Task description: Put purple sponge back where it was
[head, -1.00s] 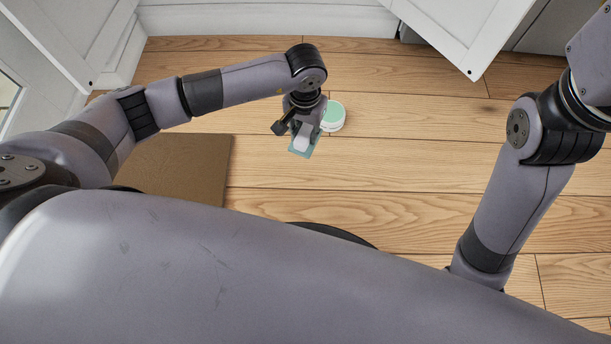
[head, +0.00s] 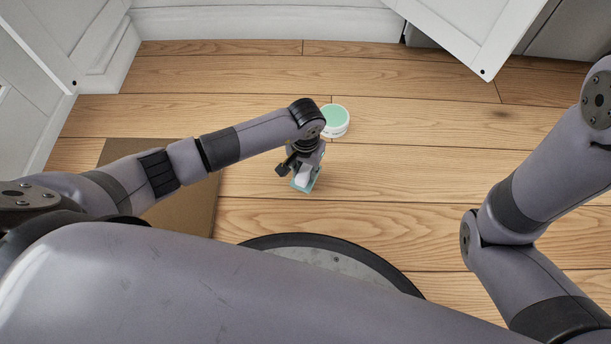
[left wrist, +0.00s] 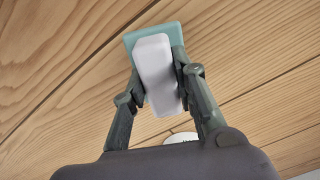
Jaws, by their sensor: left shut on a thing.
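My left gripper (head: 304,174) is shut on a small block, which also shows between its fingers in the left wrist view (left wrist: 158,70). The block has a pale, whitish-lavender body and a flat teal layer (left wrist: 172,32) on its far side. No clearly purple sponge shows in any view; I cannot tell whether this block is it. The gripper holds it over the wooden floor, with the teal side facing down. Whether it touches the floor is unclear. My right gripper is out of view; only its arm shows at the right.
A round white tub with a green top (head: 334,118) stands on the floor just beyond the left gripper. A brown mat (head: 190,212) lies at the left, partly under my arm. An open white cabinet door (head: 470,35) juts in at upper right.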

